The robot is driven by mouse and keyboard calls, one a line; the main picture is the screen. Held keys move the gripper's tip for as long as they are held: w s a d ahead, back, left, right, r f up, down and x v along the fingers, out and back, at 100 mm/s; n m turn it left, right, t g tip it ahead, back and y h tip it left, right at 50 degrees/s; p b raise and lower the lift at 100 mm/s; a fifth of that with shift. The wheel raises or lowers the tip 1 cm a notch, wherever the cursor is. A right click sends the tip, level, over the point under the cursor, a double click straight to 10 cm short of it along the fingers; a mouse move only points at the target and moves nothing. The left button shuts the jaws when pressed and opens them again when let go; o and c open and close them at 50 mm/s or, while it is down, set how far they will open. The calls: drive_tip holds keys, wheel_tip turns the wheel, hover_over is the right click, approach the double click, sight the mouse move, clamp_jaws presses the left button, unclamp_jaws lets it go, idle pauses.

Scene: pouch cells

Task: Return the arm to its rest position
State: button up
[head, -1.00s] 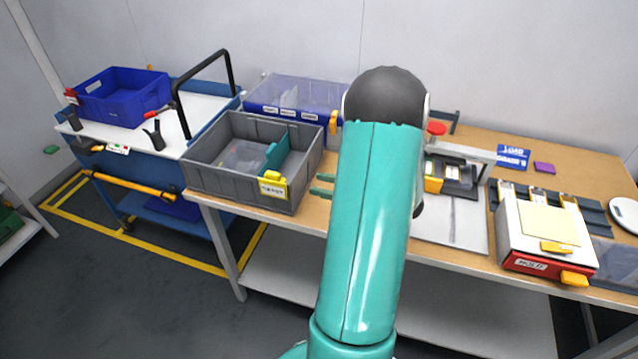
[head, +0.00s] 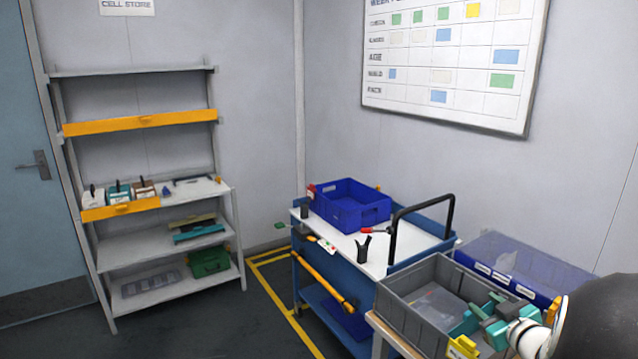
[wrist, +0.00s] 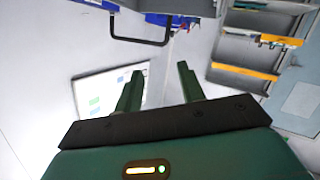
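My gripper (head: 492,318) shows at the lower right of the head view, above the right side of the grey bin (head: 398,318). In the wrist view my gripper (wrist: 158,88) has its two green fingers apart with nothing between them. The wrist camera looks across the room with the picture upside down, showing the whiteboard (wrist: 100,92) behind the fingers. A dark rounded part of my arm covers the lower right corner of the head view. The rest of the arm is out of view.
The grey bin sits on the bench end, beside a clear-lidded blue box (head: 520,268). A blue trolley (head: 345,262) carries a blue crate (head: 350,207). A shelf rack (head: 150,235) stands at the left. Floor between rack and trolley looks clear.

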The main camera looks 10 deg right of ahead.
drive_tip(key=a+r+m+g+h, duration=0.35)
drive_tip(key=a+r, duration=0.45)
drive_tip(key=a, duration=0.4)
drive_tip(key=s+a+f+g+y, duration=0.1)
drive_tip(key=s+a+g+y, duration=0.1)
drive_tip(key=s+a, duration=0.6)
drive_tip(key=s+a+f+g+y, duration=0.1)
drive_tip(key=s+a+g+y, duration=0.2)
drive_tip(key=s+a, duration=0.6)
drive_tip(key=a+g, duration=0.1)
drive_tip(key=a, duration=0.4)
drive_tip(key=shift+a, duration=0.2)
drive_tip(key=shift+n, duration=0.25)
